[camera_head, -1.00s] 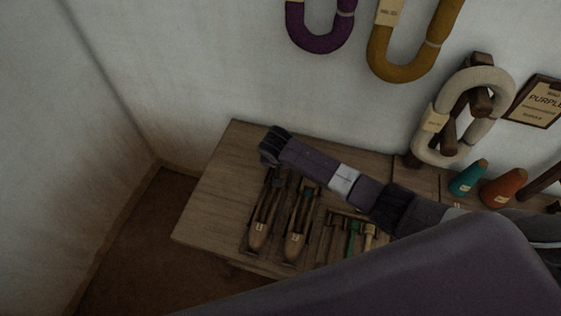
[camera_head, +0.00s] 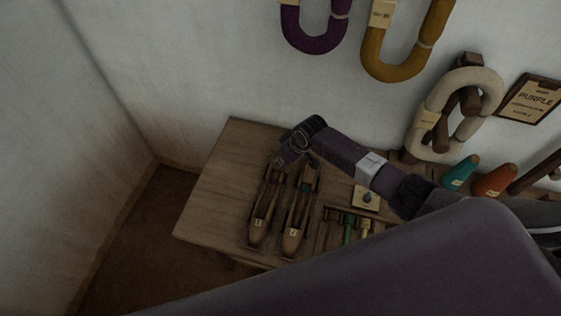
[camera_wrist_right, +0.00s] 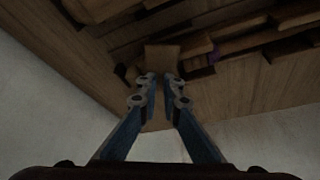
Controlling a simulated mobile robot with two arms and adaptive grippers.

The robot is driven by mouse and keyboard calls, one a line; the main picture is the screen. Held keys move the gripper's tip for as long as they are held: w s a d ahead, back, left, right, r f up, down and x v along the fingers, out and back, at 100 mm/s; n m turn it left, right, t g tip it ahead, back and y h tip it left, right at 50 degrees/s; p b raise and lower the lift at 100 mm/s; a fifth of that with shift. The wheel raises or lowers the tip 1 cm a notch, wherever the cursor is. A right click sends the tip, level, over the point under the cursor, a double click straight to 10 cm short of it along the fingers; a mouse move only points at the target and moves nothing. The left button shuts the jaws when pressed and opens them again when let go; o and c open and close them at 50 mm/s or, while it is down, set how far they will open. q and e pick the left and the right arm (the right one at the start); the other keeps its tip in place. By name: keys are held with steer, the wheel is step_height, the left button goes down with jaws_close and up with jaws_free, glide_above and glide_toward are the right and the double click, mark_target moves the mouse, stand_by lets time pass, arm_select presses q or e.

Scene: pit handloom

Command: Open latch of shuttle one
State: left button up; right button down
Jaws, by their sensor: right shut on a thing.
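Shuttle one (camera_head: 259,223), a long wooden boat shape with a small pale label, lies on the left of the wooden table (camera_head: 208,205). A similar shuttle two (camera_head: 292,231) lies just right of it. My right gripper (camera_head: 281,165) is over the far end of shuttle one. In the right wrist view its two blue fingers (camera_wrist_right: 160,82) are close together, with a small brown wooden piece (camera_wrist_right: 162,56) at their tips. I take this to be the latch; its fine shape is too dark to tell. My left gripper is not in view.
A rack with green and yellow bobbins (camera_head: 348,230) stands right of the shuttles. A small pale block (camera_head: 366,197) lies behind it. Teal (camera_head: 460,173) and orange cones (camera_head: 494,181) stand further right. Yarn hanks hang on the wall. The table's left part is clear.

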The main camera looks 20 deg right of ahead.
steer(key=n+b, duration=0.1)
steer(key=n+y+b, duration=0.1)
steer(key=n, duration=0.1)
steer(key=shift+w+d+f+g+b, duration=0.1)
steer(key=shift+w+f+g+b, duration=0.05)
steer(key=shift+g+b, duration=0.15)
steer(key=shift+n+g+y+b, duration=0.3)
steer(key=shift+n+b, duration=0.55)
steer(key=shift+n, duration=0.25)
steer(key=c, duration=2.1)
jaws_free()
steer(key=shift+d+r, duration=0.1)
steer(key=shift+r, duration=0.15)
steer(key=v, duration=0.7)
steer(key=shift+d+r, duration=0.1)
steer(key=shift+r, duration=0.3)
